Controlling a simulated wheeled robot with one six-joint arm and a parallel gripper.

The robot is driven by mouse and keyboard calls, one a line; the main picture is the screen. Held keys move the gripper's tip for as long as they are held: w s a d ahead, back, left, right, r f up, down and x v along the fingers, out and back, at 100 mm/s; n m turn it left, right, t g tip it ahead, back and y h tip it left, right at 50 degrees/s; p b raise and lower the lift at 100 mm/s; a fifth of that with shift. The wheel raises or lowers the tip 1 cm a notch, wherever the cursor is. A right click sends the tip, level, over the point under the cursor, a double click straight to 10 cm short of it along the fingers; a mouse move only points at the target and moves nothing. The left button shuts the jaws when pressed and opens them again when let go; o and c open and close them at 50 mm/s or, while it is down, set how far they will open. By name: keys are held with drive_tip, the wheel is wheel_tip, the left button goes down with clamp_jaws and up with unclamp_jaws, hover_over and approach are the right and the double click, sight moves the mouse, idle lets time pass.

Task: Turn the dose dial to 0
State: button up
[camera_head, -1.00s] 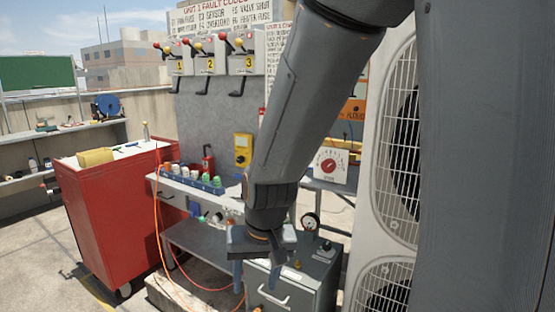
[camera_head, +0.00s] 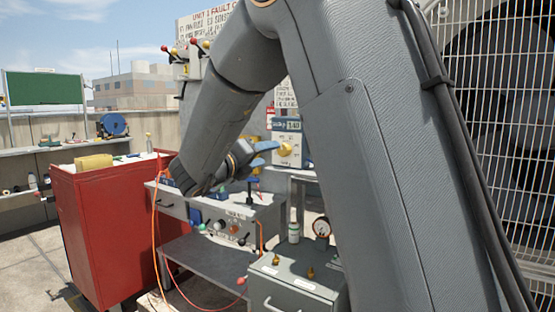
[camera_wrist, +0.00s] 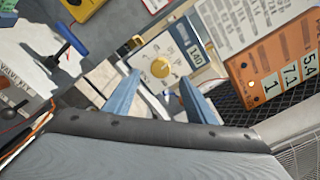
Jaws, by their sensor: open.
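A pale box carries a round yellow dial (camera_head: 285,149) with a blue-framed display above it. The yellow dial (camera_wrist: 160,67) is clearer in the wrist view, on a white face with marks around it. The display (camera_wrist: 197,53) seems to read 140. I cannot read a label that names this dial. My gripper (camera_head: 264,154) points toward the dial from the left in the head view. Its blue fingers (camera_wrist: 160,82) are apart in the wrist view, with nothing between them, and sit short of the dial. My arm hides part of the bench.
A grey cabinet (camera_head: 290,283) with a gauge (camera_head: 321,227) and small bottle stands in front. A red cabinet (camera_head: 105,225) is left. A blue-handled lever (camera_wrist: 72,40) and an orange panel (camera_wrist: 270,70) flank the dial. A condenser grille (camera_head: 510,100) is right.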

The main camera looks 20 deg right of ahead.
sight(281, 150)
drive_tip(key=x, duration=0.7)
drive_tip(key=shift+w+d, duration=0.1)
drive_tip(key=shift+d, duration=0.25)
drive_tip(key=c, duration=1)
